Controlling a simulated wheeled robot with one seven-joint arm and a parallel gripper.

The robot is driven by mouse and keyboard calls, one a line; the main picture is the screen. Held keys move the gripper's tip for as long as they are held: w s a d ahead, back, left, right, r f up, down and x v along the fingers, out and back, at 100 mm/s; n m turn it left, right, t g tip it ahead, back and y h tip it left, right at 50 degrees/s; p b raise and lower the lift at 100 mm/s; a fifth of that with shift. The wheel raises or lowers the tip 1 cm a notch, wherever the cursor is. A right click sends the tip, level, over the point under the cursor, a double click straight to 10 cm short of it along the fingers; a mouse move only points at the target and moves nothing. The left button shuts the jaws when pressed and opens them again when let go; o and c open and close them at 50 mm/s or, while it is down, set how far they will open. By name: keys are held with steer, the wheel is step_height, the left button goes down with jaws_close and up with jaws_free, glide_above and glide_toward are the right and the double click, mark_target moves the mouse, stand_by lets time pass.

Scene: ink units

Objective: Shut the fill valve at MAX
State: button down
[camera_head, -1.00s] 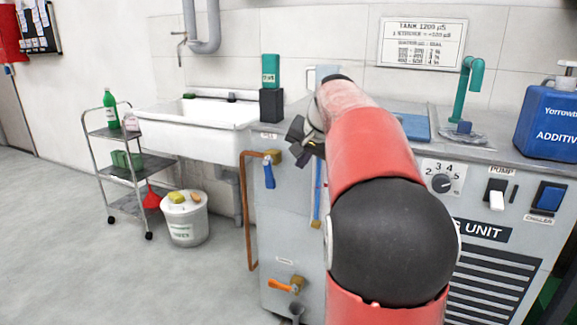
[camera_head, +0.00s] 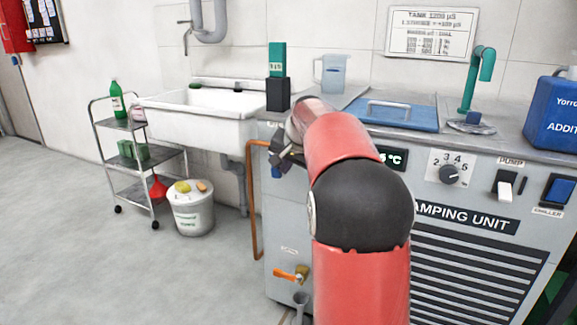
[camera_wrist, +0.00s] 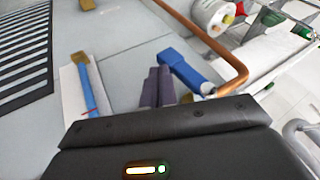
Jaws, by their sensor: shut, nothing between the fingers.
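The fill valve's blue lever (camera_wrist: 185,70) sits at the end of the copper pipe and lies roughly parallel to the pipe's long run in the wrist view. In the head view only a bit of the lever (camera_head: 276,172) shows below my gripper (camera_head: 283,155). My gripper (camera_wrist: 158,78) is shut and empty, its fingertips close beside the lever's free end. I cannot tell whether they touch. The sight tube (camera_wrist: 86,88), with a blue column, stands on a white strip. A small red mark shows near the wrist housing. I cannot read a MAX label.
The copper pipe (camera_head: 255,215) runs down the unit's left side. An orange-handled drain valve (camera_head: 291,274) sits low on the front. The sink (camera_head: 205,118), trolley (camera_head: 135,165) and white bucket (camera_head: 191,210) stand to the left. The floor in front of them is clear.

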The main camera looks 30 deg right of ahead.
steer(key=shift+w+a+f+p, duration=0.35)
steer(key=shift+w+a+p, duration=0.1)
steer(key=shift+w+p, duration=0.1)
